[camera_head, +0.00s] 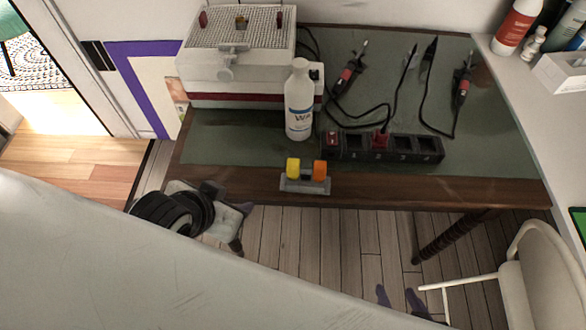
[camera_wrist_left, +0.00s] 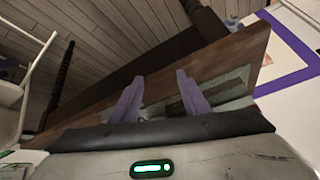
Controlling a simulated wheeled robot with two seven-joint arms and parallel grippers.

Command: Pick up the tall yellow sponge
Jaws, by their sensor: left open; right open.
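The yellow sponge (camera_head: 293,168) stands upright in a small grey holder (camera_head: 305,186) at the table's front edge. An orange block (camera_head: 320,170) stands in the same holder to its right. My left gripper (camera_head: 238,220) is left of and lower in the picture than the holder, apart from the sponge. In the left wrist view its two purple fingers (camera_wrist_left: 158,92) are spread with nothing held between them; I cannot make out the sponge there. My right gripper (camera_head: 401,299) shows only its fingertips at the bottom, apart and empty, over the floor.
The table (camera_head: 480,190) has a wooden front edge. A white bottle (camera_head: 299,105) stands behind the holder, with a black numbered rack (camera_head: 410,147) to its right. A white box machine (camera_head: 235,70) and corded tools (camera_head: 462,88) lie further back. A chair (camera_head: 515,290) stands at lower right.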

